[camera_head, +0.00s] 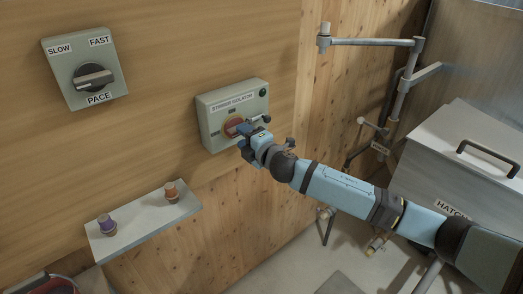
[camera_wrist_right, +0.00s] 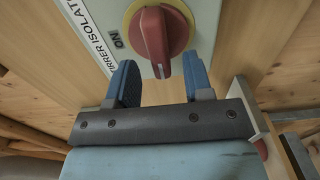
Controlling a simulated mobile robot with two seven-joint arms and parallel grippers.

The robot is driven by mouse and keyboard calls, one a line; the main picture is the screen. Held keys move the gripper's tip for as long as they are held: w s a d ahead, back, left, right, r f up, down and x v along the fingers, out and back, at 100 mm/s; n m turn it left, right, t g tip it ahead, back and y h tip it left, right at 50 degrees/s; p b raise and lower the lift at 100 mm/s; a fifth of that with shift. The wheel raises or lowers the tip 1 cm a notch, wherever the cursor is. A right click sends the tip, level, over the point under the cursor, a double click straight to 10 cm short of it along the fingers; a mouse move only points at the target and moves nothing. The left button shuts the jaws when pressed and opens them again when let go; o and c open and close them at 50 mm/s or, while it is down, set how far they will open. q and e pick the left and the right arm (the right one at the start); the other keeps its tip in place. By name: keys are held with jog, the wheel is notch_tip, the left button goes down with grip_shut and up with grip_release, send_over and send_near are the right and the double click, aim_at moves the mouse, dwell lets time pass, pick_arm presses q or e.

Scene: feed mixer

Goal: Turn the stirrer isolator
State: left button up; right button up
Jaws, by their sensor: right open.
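The stirrer isolator (camera_head: 213,133) is a grey box on the wooden wall with a green lamp at its upper right. Its red knob (camera_head: 232,126) is partly hidden by my right gripper in the head view. In the wrist view, the red handle (camera_wrist_right: 157,38) sits on a yellow ring, with an "ON" mark to its left; the handle's long side is crosswise to that mark. My right gripper (camera_wrist_right: 162,78) is open, its two blue fingers either side of the handle's line and seemingly just short of it. Contact is not visible. My left gripper is not in view.
A PACE switch (camera_head: 92,77) marked SLOW and FAST is at the upper left. A small shelf (camera_head: 145,223) below holds a purple-topped and an orange-topped item. Metal pipework (camera_head: 398,100) and a lidded hatch bin (camera_head: 440,165) stand at the right.

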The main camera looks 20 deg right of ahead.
jog(key=b+v, duration=0.2)
jog(key=v, duration=0.9)
jog(key=s+a+f+m+g+h, duration=0.1)
jog(key=s+a+f+m, duration=0.1)
jog(key=s+f+m, duration=0.55)
jog(key=s+a+f+m+g, duration=0.15)
jog(key=s+f, duration=0.25)
jog(key=f, duration=0.6)
jog(key=s+d+f+m+g+h, duration=0.2)
jog(key=s+f+m, duration=0.8)
jog(key=s+f, duration=0.5)
jog(key=s+d+g, duration=0.1)
jog(key=s, duration=0.2)
jog(key=shift+s+d+f+m+h, duration=0.2)
jog(key=shift+d+f+m+h, duration=0.1)
jog(key=shift+d+h, duration=0.1)
